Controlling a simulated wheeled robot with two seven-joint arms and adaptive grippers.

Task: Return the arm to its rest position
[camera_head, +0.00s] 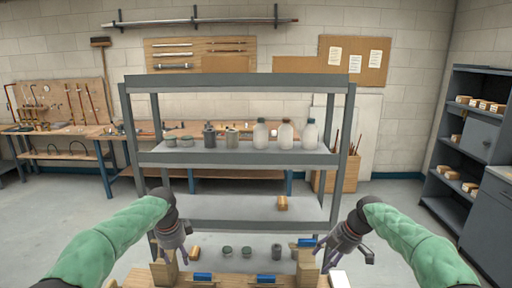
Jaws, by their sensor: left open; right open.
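My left arm (112,232) in its green sleeve comes in from the lower left. Its gripper (175,258) hangs in front of the grey shelf's left side, fingers pointing down, open and empty. My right arm (415,240) comes in from the lower right. Its gripper (345,252) is open and empty in front of the shelf's right side, beside a blue-handled item (306,243). Both grippers are just above the wooden surface at the bottom edge.
Blue-handled items (203,277) and cardboard boxes (163,271) sit on the wooden surface (140,278). A dark rack (470,150) stands right; floor beside it is clear.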

